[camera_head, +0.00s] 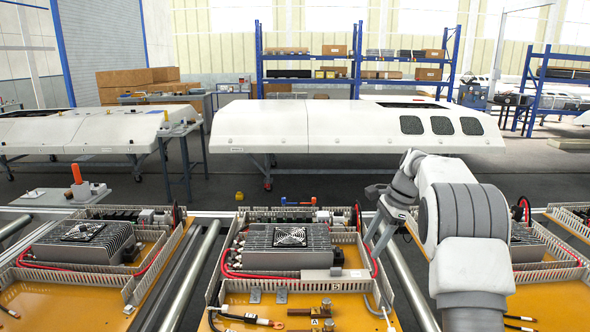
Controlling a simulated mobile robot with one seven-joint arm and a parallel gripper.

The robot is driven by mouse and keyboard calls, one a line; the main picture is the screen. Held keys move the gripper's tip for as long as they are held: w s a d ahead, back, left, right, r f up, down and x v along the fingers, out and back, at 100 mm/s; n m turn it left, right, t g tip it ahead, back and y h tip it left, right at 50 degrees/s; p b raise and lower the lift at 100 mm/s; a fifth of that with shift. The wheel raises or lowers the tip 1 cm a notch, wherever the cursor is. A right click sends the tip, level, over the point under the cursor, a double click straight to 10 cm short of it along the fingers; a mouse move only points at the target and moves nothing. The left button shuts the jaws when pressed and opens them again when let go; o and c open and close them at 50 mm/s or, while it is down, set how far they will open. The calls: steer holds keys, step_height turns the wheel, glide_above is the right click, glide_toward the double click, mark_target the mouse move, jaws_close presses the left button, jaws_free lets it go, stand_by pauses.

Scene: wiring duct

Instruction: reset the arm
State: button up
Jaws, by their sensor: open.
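My arm (462,215) rises from the lower right, bends over and reaches down to the left. My gripper (377,238) points down over the right edge of the middle panel, beside its slotted wiring duct (371,262). It looks open, with nothing seen between its fingers. The fingertips are small here, and I cannot tell whether they touch the duct. The middle orange panel (262,298) carries a grey finned unit with a fan (290,240), red cables and several small parts.
A similar panel (75,290) lies to the left and another, partly hidden by my arm, to the right (555,300). Metal rollers (190,280) run between panels. Behind are white shells on stands (350,130) and blue shelving (355,65).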

steer(key=s+a+r+n+t+h, duration=0.15)
steer(key=s+r+n, duration=0.25)
steer(key=s+r, duration=0.4)
steer(key=s+a+r+n+t+h, duration=0.1)
steer(key=s+a+r+n, duration=0.2)
steer(key=s+r, duration=0.5)
steer(key=s+f+n+t, duration=0.1)
steer(key=s+f+n, duration=0.2)
steer(key=s, duration=0.8)
steer(key=s+a+f+n+t+h, duration=0.1)
steer(key=s+f+n, duration=0.3)
steer(key=s, duration=0.7)
steer(key=shift+s+a+n, duration=0.3)
steer(key=shift+n, duration=0.7)
steer(key=shift+t+h, duration=0.25)
